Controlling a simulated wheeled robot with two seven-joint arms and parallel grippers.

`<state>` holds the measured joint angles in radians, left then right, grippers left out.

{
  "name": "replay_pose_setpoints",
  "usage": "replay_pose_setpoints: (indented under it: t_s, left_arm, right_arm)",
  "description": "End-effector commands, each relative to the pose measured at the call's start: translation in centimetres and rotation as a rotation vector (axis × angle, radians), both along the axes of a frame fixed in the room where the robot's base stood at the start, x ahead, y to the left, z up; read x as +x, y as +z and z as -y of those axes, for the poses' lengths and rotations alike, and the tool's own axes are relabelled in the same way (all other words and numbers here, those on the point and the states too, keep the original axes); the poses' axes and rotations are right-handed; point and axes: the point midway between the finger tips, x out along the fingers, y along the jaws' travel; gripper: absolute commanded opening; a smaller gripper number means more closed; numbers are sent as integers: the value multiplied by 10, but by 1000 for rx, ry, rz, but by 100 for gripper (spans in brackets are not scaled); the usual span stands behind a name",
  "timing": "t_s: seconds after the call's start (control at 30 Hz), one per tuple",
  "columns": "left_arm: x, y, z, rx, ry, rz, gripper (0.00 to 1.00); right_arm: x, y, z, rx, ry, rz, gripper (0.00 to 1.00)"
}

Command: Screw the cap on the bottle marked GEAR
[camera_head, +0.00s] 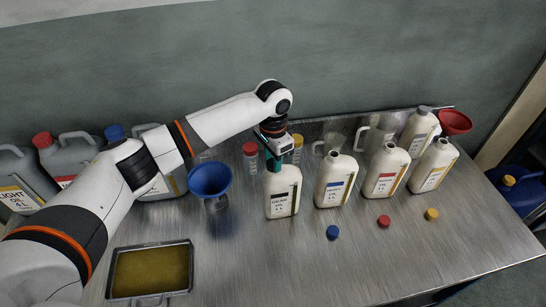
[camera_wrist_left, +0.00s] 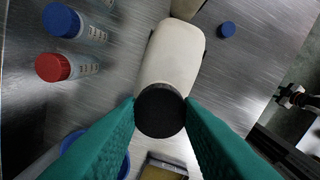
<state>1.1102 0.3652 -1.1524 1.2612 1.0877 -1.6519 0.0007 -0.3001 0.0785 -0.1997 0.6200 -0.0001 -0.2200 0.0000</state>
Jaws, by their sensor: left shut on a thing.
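A cream bottle (camera_head: 282,195) with a black-topped label stands upright on the metal table, directly below my left gripper (camera_head: 279,158). Its label is too small to read surely. In the left wrist view the bottle (camera_wrist_left: 174,58) lies behind a round black cap (camera_wrist_left: 160,111). The green fingers of the left gripper (camera_wrist_left: 161,113) are shut on that cap, one on each side. The cap is at the bottle's neck end and hides its mouth, so I cannot tell whether it is seated.
Cream bottles with blue (camera_head: 334,182), red (camera_head: 385,172) and yellow (camera_head: 433,167) labels stand to the right. Loose blue (camera_head: 332,232), red (camera_head: 384,221) and yellow (camera_head: 431,214) caps lie before them. A blue funnel (camera_head: 210,179) stands left; an oil tray (camera_head: 150,294) is front left.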

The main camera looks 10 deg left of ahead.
Motion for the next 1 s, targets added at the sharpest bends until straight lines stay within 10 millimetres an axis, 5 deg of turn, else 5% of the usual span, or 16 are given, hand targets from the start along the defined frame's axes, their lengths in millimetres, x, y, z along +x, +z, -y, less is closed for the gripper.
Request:
replay_pose_setpoints:
  t_s: [0.1, 0.13, 0.27, 0.67, 1.0]
  left_arm:
    - [0, -2, 0, -1, 0, -1, 11]
    - [0, -2, 0, 0, 0, 0, 37]
    - [0, -2, 0, 0, 0, 0, 57]
    - [1, 6, 0, -1, 1, 1, 57]
    - [1, 73, 0, -1, 0, 5, 57]
  right_arm:
    - [0, 3, 0, 0, 0, 0, 36]
    - [0, 2, 0, 0, 0, 0, 36]
    - [0, 2, 0, 0, 0, 0, 36]
    - [0, -2, 1, -2, 1, -1, 36]
    - [0, -19, 2, -2, 1, -1, 36]
